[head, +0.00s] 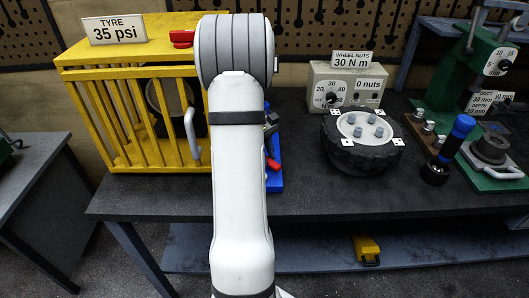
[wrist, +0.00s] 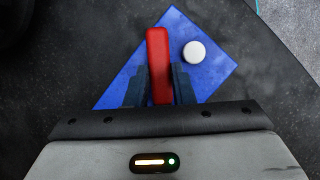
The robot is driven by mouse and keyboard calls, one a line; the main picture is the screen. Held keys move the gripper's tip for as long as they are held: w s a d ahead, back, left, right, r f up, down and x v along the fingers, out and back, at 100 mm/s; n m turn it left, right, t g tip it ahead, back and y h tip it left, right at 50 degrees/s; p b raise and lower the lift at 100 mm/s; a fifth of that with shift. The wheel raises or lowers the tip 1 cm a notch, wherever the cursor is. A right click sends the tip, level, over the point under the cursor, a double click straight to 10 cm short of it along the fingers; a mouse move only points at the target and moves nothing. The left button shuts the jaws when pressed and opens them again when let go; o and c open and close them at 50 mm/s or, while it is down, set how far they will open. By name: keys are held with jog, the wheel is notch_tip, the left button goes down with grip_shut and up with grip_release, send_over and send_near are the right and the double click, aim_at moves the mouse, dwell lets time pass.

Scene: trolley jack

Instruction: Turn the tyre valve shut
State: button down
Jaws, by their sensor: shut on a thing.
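A red bar-shaped lever (wrist: 157,50) lies over a blue plate (wrist: 215,72) in the wrist view. My gripper (wrist: 160,85) has one dark finger on each side of the lever and is shut on it. A round white knob or button (wrist: 194,52) is on the plate, right of the lever. In the head view, part of the red lever (head: 273,164) and the blue plate's edge (head: 277,182) show beside the yellow cage, right of my arm. My arm hides most of the plate there. I cannot tell how far the lever is turned.
A yellow barred cage (head: 125,72) with a tyre inside stands left, bearing a "TYRE 35 psi" sign (head: 115,30) and another red handle (head: 181,38). A wheel hub (head: 362,138), torque box (head: 345,85), blue-handled tool (head: 450,150) and green press (head: 470,65) stand right. The front bench strip is clear.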

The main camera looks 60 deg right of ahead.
jog(key=shift+s+a+f, duration=0.1)
jog(key=shift+s+a, duration=0.05)
jog(key=shift+s, duration=0.2)
jog(key=c, duration=1.4)
grip_release()
jog(key=shift+s, duration=0.2)
jog(key=shift+o, duration=0.8)
jog(key=shift+w, duration=0.3)
jog(key=shift+w+r, duration=0.15)
jog(key=shift+r, duration=0.25)
jog(key=v, duration=0.7)
jog(key=shift+b, duration=0.3)
